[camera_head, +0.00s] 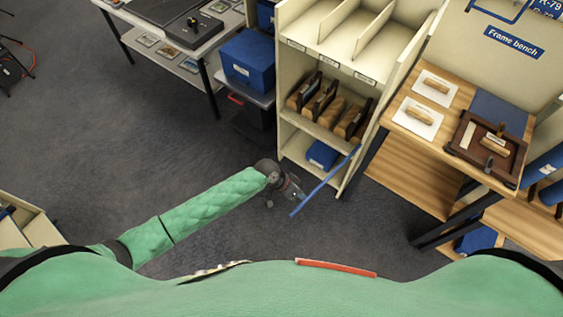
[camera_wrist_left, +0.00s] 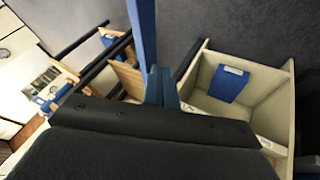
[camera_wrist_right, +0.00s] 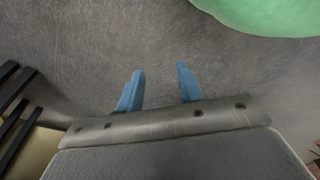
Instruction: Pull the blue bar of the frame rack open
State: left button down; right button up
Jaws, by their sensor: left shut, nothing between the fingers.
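The frame rack (camera_head: 350,172) is a tall cream shelf unit in the upper middle of the head view. The blue bar (camera_head: 322,184) slants from the rack's right front post down and left over the floor, away from the shelf opening. My left gripper (camera_head: 299,196) is close to the bar's outer end. In the left wrist view its blue fingers (camera_wrist_left: 162,82) are closed together with nothing between them. The bar (camera_wrist_left: 143,30) rises just behind or beside them; I cannot tell if they touch. My right gripper (camera_wrist_right: 158,80) is open and empty over the floor.
A blue box (camera_head: 247,60) stands left of the rack. The wooden frame bench (camera_head: 405,172) stands right, with white pads and a dark frame (camera_head: 486,147) on it. A blue item (camera_head: 322,154) lies in the rack's bottom shelf. The floor (camera_head: 225,150) left of the rack is clear.

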pick_arm(q)
jog(key=shift+s+d, duration=0.95)
jog(key=shift+d, duration=0.05)
jog(key=shift+s+d, duration=0.25)
jog(key=shift+s, duration=0.05)
pick_arm(e)
jog(key=shift+s+d+f, duration=0.35)
jog(key=shift+s+f, duration=0.05)
jog(key=shift+f, duration=0.15)
jog(key=shift+d, duration=0.1)
